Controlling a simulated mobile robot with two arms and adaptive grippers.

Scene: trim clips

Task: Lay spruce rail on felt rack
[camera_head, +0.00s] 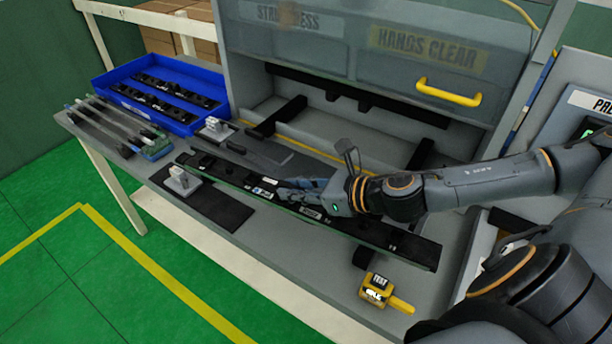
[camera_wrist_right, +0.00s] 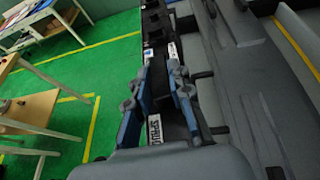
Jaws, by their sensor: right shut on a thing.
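The spruce rail (camera_head: 400,240) is a long black bar with small white labels, lying slantwise along the front of the grey bench. In the right wrist view the rail (camera_wrist_right: 155,30) runs away from me, with a label partly reading "SPRU" between the fingers. My right gripper (camera_head: 305,190) is shut on the rail near its middle; its blue fingers (camera_wrist_right: 159,102) stand on both sides of it. Whether the rail touches the bench is unclear. A low rack with several long strips (camera_head: 112,122) is at the bench's left end; I cannot tell if it is the felt rack. My left gripper is not in view.
A blue bin (camera_head: 165,68) with black rails stands at the back left. A dark mat (camera_head: 215,207) and grey clip blocks (camera_head: 183,180) lie by the rail's left end. A yellow tester (camera_head: 377,290) sits at the front edge. A press hood with yellow handle (camera_head: 448,92) rises behind.

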